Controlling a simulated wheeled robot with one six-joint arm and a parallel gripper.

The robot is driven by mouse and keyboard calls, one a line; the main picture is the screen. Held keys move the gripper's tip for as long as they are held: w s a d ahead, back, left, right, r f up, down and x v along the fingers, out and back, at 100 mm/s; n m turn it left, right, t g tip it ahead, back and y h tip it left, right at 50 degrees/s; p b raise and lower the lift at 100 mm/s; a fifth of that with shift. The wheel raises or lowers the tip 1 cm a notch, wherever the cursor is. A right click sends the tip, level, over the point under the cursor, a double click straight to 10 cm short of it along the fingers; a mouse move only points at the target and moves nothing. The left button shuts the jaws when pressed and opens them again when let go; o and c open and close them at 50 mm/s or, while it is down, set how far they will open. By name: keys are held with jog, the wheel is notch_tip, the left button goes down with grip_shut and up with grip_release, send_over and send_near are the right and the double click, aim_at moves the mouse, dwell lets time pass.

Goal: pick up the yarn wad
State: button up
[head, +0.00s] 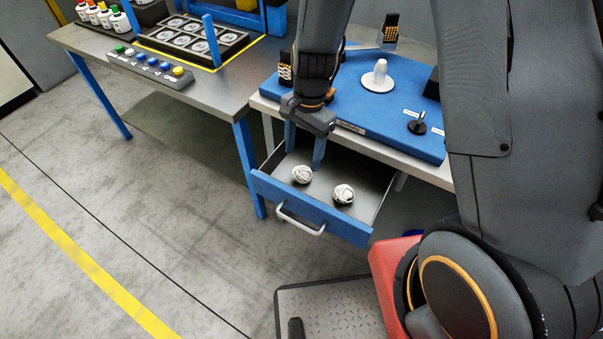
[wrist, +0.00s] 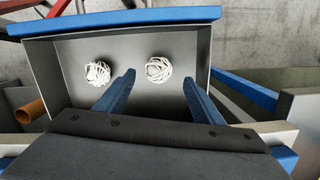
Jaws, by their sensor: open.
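Two whitish yarn wads lie apart on the floor of an open grey drawer with a blue front (head: 310,207). In the head view, one wad (head: 302,175) is at the left and the other (head: 344,194) at the right. My gripper (head: 303,160) points down into the drawer, with its blue fingers open and empty, just behind the left wad. In the wrist view, my gripper (wrist: 158,80) has one wad (wrist: 158,69) ahead between the lines of its fingertips. The other wad (wrist: 97,73) is outside the left finger. Whether a finger touches a wad I cannot tell.
The drawer front (wrist: 120,22) and side walls enclose the wads. Above the drawer is a table with a blue mat (head: 350,90) carrying a white cone (head: 380,75) and a black knob-like piece (head: 417,124). A button strip (head: 150,67) is on the left bench.

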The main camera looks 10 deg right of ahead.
aim_at(302, 170)
jog(key=shift+s+a+f+p, duration=0.15)
jog(key=shift+f+p, duration=0.35)
jog(key=shift+f, duration=1.4)
jog(key=shift+s+f+p, duration=0.1)
jog(key=shift+f+p, duration=0.35)
jog(key=shift+f, duration=1.4)
jog(key=c, duration=1.1)
